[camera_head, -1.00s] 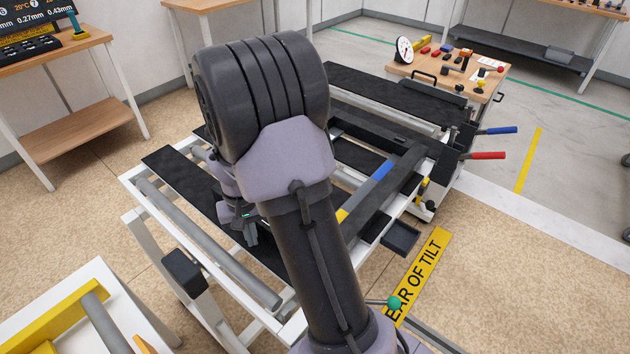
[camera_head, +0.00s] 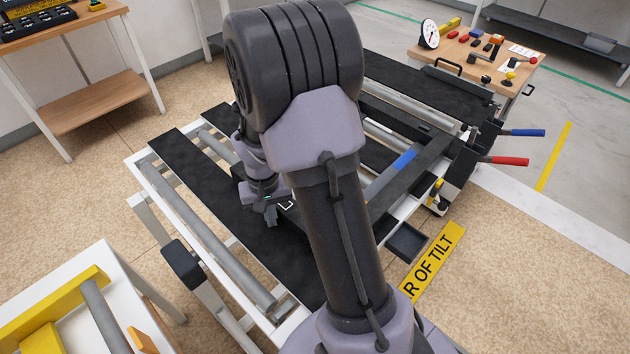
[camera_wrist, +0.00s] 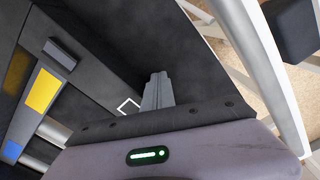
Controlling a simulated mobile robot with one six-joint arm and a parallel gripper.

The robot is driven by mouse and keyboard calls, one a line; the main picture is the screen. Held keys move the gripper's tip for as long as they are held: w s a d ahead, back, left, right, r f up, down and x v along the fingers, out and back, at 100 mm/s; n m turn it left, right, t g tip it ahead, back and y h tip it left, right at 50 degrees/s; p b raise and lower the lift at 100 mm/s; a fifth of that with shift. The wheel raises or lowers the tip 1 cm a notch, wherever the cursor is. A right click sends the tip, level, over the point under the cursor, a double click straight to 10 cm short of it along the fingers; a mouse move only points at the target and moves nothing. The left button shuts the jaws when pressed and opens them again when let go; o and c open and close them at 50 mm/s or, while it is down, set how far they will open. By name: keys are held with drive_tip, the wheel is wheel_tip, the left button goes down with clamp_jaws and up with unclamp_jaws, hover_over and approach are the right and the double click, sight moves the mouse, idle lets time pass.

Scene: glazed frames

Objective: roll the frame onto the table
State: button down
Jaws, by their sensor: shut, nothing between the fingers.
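A white-legged table (camera_head: 262,318) carries grey rollers (camera_head: 215,238) and wide black strips (camera_head: 190,175) in the head view. My gripper (camera_head: 270,215) is low over the left black strip, left of my forearm. In the wrist view its grey fingers (camera_wrist: 158,88) are together and empty, over a black surface with a small white corner mark (camera_wrist: 129,106). Whether they touch it I cannot tell. A dark bar with a blue band (camera_head: 403,160) crosses the right part; the wrist view shows a yellow band (camera_wrist: 43,90). I cannot tell for certain which part is the frame; my arm hides the middle.
A blue lever (camera_head: 526,132) and a red lever (camera_head: 508,161) stick out at the right. A yellow "CLEAR OF TILT" floor sign (camera_head: 435,262) is partly hidden by my arm. A white stand (camera_head: 130,290) with yellow parts is at lower left. A wooden bench (camera_head: 480,60) stands behind.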

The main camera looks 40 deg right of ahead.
drive_tip(key=shift+w+d+p, duration=0.2)
drive_tip(key=shift+d+p, duration=0.25)
drive_tip(key=shift+d, duration=1.95)
drive_tip(key=shift+w+d+p, duration=0.2)
drive_tip(key=shift+d+p, duration=0.25)
drive_tip(key=shift+d, duration=1.95)
wheel_tip(320, 180, up, 7)
drive_tip(key=p, duration=0.5)
